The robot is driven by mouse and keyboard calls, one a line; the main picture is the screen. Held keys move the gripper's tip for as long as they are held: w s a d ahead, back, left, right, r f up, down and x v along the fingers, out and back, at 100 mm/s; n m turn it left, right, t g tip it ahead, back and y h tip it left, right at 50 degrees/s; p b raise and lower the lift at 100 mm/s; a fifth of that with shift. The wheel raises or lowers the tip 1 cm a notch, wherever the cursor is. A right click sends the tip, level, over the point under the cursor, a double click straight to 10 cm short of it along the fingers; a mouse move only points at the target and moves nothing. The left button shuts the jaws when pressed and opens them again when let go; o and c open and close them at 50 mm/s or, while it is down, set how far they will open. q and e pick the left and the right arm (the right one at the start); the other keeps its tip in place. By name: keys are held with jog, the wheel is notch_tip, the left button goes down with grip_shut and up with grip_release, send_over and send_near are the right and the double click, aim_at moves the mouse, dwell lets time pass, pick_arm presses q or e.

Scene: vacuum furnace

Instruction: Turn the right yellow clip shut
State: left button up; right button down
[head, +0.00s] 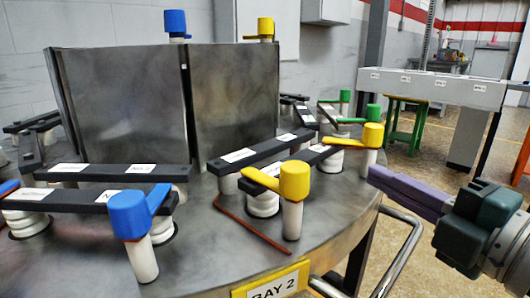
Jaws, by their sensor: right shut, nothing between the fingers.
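The right yellow clip (373,135) is a yellow cap on a white post near the round table's right edge. Its short yellow lever points left, toward the end of a dark bar (318,154) with a white label. A second yellow clip (295,180) stands nearer the front, its lever pointing left over the near end of that bar. My right gripper (372,174) has purple fingers, is shut and empty, and points left. My left gripper is out of view.
The round metal table (205,260) carries a yellow-framed "BAY 2" sign (272,283) and a front rail (402,255). Blue clips (130,215) stand left, green clips (372,112) behind right. Tall metal plates (235,100) rise in the middle. Open floor lies right.

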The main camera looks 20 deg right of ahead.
send_near(335, 145)
jog(key=w+a, duration=0.2)
jog(key=a, duration=0.1)
jog(key=shift+w+r+b, duration=0.1)
jog(key=shift+w+b, duration=0.25)
jog(key=shift+b, duration=0.05)
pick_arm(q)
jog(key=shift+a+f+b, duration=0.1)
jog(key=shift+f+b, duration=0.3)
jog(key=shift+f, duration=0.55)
pick_arm(e)
jog(key=shift+w+d, duration=1.25)
jog(key=shift+w, duration=0.25)
